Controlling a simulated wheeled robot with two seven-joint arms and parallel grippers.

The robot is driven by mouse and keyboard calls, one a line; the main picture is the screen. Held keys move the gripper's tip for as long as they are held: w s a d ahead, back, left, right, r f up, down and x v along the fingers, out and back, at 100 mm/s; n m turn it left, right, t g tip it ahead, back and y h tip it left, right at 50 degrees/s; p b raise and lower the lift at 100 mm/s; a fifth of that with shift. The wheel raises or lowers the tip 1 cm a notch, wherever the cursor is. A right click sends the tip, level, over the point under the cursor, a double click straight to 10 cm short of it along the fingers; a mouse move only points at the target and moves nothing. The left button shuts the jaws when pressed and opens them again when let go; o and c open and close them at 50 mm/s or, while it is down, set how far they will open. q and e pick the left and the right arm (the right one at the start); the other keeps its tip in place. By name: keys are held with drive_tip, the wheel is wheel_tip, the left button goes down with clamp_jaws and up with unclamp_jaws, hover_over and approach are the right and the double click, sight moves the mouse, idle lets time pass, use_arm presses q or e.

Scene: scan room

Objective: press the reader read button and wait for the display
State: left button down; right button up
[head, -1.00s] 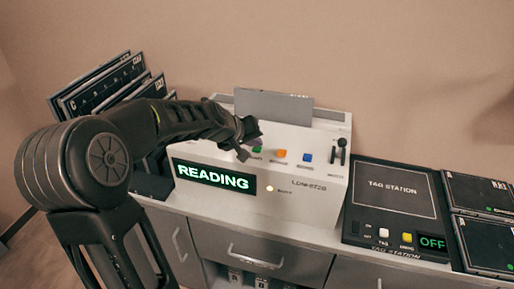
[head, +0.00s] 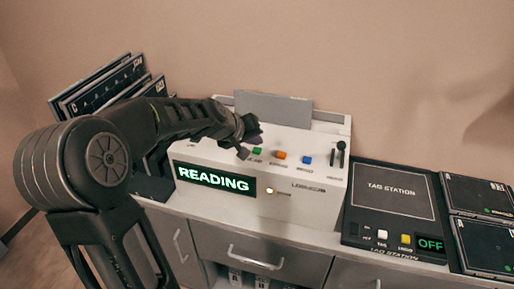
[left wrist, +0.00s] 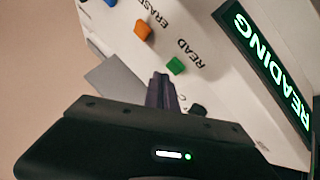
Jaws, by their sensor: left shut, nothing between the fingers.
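The reader (head: 310,190) is a white box on the counter, and its display (head: 215,180) shows READING in green letters. Its green button (head: 257,151) is labelled READ in the left wrist view (left wrist: 176,66). My left gripper (head: 247,140) is shut and empty. A small lamp (head: 269,191) right of the display glows pale yellow. My right gripper is in neither view.
Orange (head: 280,155) and blue (head: 307,160) buttons and a dark lever (head: 340,152) sit right of the green one. A tag station (head: 395,195) reading OFF stands at right. Dark cassettes (head: 105,85) stand in a rack at left, behind my arm.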

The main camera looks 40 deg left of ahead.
sight(255, 151)
use_arm(q)
wheel_tip(255, 151, up, 5)
drive_tip(key=p, duration=0.4)
idle(0.3)
idle(0.7)
